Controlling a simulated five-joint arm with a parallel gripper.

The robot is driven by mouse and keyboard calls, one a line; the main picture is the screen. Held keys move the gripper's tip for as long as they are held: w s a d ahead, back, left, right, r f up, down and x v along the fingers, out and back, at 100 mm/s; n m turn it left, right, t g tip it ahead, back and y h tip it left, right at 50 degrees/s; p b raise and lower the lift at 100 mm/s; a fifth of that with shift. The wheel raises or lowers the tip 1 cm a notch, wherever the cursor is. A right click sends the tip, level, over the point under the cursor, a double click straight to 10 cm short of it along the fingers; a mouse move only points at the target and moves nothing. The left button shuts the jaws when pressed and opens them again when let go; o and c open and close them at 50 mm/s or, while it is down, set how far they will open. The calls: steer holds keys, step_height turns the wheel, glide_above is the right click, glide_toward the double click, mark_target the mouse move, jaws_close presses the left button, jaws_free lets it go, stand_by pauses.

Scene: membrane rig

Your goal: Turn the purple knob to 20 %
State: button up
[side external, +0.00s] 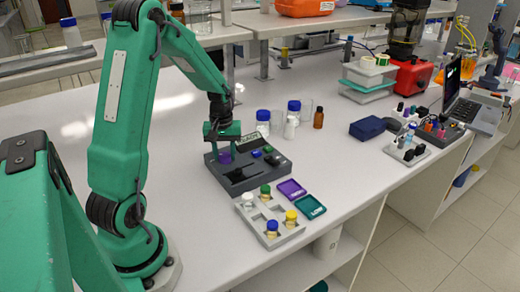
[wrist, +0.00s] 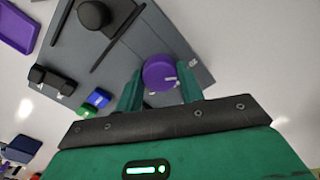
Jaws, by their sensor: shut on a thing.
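The purple knob (wrist: 159,72) sits on the dark grey rig (side external: 262,176). In the wrist view it is a round purple cap with a pale mark on its lower right side and small white labels beside it. My gripper (wrist: 161,88) has its two green fingers on either side of the knob, shut on it. In the side view my gripper (side external: 224,152) is over the left end of the rig, with a bit of the purple knob (side external: 225,158) showing between the fingers. I cannot read the knob's setting.
The rig also bears a black round knob (wrist: 93,13), a blue button (wrist: 97,98) and black switches (wrist: 50,80). A grey tray (side external: 262,232) with several capped vials stands in front, beside purple (side external: 291,189) and teal (side external: 311,207) trays. Bottles (side external: 263,122) stand behind the rig.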

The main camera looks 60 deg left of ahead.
mark_target(224, 155)
steer(key=shift+a, duration=0.15)
steer(key=o, duration=1)
steer(key=shift+r, duration=0.1)
steer(key=shift+r, duration=3.85)
